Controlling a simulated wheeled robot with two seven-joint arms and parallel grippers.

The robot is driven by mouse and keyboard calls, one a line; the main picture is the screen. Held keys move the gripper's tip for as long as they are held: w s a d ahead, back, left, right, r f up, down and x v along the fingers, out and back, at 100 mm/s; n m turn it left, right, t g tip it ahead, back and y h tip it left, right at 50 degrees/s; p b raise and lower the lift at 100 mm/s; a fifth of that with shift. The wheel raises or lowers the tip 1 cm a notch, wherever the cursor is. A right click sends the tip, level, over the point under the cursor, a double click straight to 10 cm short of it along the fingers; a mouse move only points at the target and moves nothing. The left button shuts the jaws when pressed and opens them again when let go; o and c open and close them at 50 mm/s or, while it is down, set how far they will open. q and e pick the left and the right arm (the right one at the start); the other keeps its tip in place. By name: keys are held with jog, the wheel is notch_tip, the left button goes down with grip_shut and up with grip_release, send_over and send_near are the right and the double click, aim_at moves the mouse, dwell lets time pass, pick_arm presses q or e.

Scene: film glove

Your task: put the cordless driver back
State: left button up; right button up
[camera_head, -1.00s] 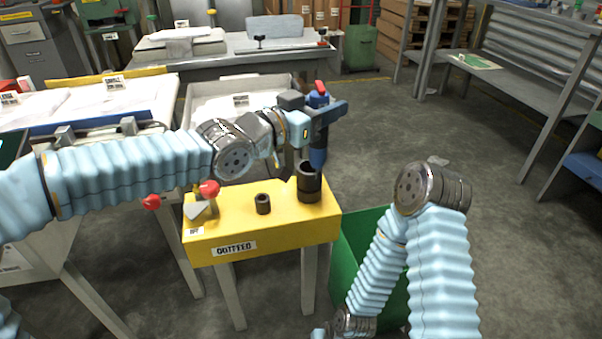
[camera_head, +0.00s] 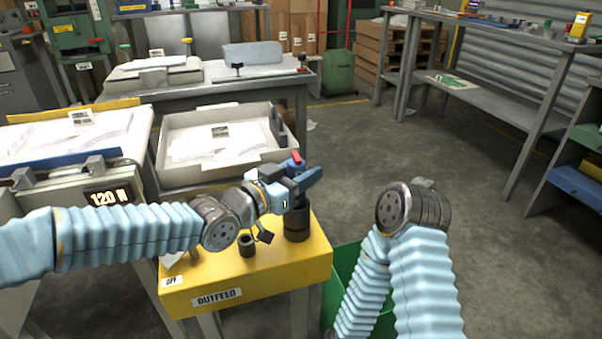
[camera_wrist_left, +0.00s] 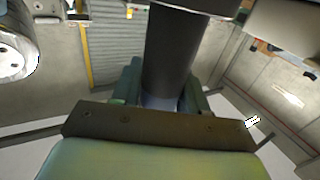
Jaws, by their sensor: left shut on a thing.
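The cordless driver (camera_head: 296,205) is blue with a red part on top. My left gripper (camera_head: 297,186) is shut on it and holds it upright at the black cup (camera_head: 297,234) on the yellow outfeed stand (camera_head: 225,272). The driver's lower end meets the cup's mouth in the head view; I cannot tell how far inside it is. In the left wrist view a dark cylinder (camera_wrist_left: 172,55) stands close before the jaws. My right arm shows at the right, with its gripper out of frame.
A smaller black cup (camera_head: 247,246) stands left of the big one. A grey tray with papers (camera_head: 172,180) lies behind the stand. A green bin (camera_head: 342,285) is on the floor to the right, partly behind my right arm. Open floor lies beyond.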

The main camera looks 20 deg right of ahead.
pick_arm(q)
jog(key=o, duration=1.1)
jog(key=shift+c, duration=0.2)
jog(key=shift+a, duration=0.15)
jog(key=v, duration=1.2)
jog(key=shift+p, duration=0.4)
jog(key=shift+r, duration=0.1)
